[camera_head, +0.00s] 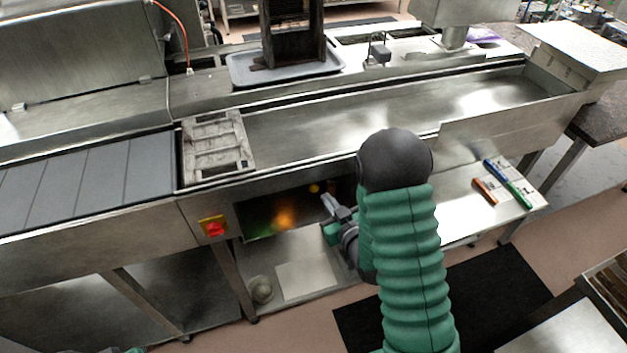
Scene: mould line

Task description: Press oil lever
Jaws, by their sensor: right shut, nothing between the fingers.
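My right gripper (329,212) is shut and empty. It is in front of a dark opening (270,212) in the steel front of the line, below the trough. A small yellow round part (315,188) shows in the opening, just above and left of the fingertips. I cannot tell whether it belongs to the oil lever, and no lever shows clearly. Orange and green glows lie inside the opening. My right arm hides what is to the right of the gripper. My left gripper is not in view; only a small green sliver of my own body shows at the bottom left edge.
A red switch on a yellow plate (213,227) is left of the opening. A mould frame (216,146) lies at the left end of the trough (330,125). A lower shelf (305,278) runs below. Green, blue and orange tools lie on the right shelf (460,212).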

